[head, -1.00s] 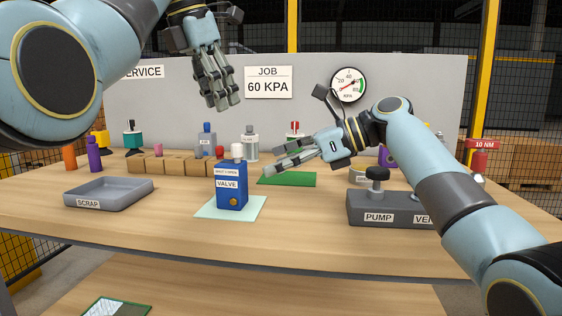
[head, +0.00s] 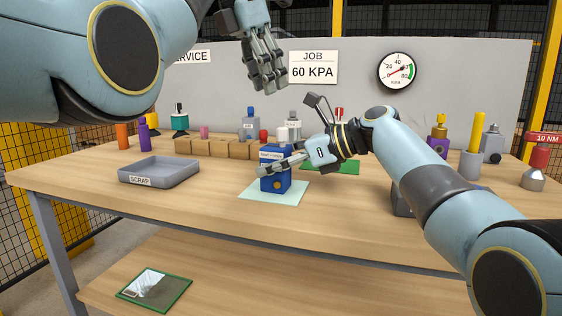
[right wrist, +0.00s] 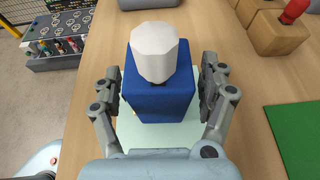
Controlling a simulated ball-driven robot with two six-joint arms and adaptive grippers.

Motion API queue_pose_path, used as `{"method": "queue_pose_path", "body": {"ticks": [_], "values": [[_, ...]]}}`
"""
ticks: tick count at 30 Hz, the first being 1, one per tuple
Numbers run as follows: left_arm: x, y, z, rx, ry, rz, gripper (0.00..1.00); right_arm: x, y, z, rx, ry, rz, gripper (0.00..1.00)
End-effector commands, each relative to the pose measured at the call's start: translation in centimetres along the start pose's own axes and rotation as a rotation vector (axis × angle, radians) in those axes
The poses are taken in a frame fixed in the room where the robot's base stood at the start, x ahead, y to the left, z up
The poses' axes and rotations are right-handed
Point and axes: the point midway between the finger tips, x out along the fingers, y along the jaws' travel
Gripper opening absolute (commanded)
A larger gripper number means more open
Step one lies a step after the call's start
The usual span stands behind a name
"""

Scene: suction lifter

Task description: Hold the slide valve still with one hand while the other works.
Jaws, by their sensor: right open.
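The slide valve is a blue block (head: 275,184) with a white knob on top, standing upright on a pale green mat (head: 292,195) in the head view. In the right wrist view the blue valve (right wrist: 158,88) stands between my right gripper's fingers, its white knob (right wrist: 153,50) nearest the camera. My right gripper (head: 284,163) is open around the valve, one finger on each side; gaps seem to show between fingers and block. In the head view its finger covers part of the valve's front.
A grey scrap tray (head: 158,173) sits left of the valve. Wooden blocks (head: 215,147) and several bottles line the back. A green mat (head: 335,166) lies behind my right gripper. The gauge (head: 397,71) hangs on the grey panel. The table front left is clear.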

Motion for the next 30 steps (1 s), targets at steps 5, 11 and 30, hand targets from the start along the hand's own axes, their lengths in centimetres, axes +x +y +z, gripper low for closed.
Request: {"method": "queue_pose_path", "body": {"ticks": [5,11,30], "values": [[0.0,-0.01,0.01,0.0,0.0,0.0,0.38,-0.04,-0.01,0.0,0.0,0.0,0.0,0.64],[0.01,-0.01,0.01,0.0,0.0,0.0,0.38,-0.05,-0.02,-0.01,0.0,0.0,-0.001,0.38],[0.0,0.0,0.0,0.0,0.0,0.0,0.38,-0.07,-0.03,-0.03,0.0,0.0,-0.001,0.11]]}}
